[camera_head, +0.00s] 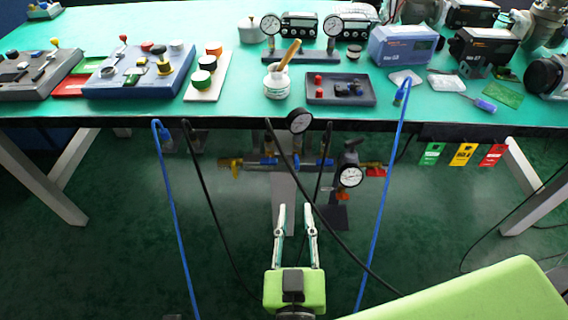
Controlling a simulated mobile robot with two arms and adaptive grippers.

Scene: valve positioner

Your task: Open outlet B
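A valve and gauge assembly hangs under the front of the bench, with a brass-and-blue fitting (236,167) at its left. At its right is a red-handled valve (375,171) beside a white-faced gauge (350,175). Blue parts (268,160) sit along the middle pipe. I cannot read any outlet letter, so I cannot tell which one is outlet B. My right gripper (295,208) is open and empty, pointing up the picture, below the assembly and apart from its valves in the picture. My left gripper is not in view.
Black cables (220,225) and blue hoses (176,230) hang from the bench edge on both sides of the gripper. Green, yellow and red tags (462,154) hang at the right. The green bench top (220,105) carries instruments and control boxes.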

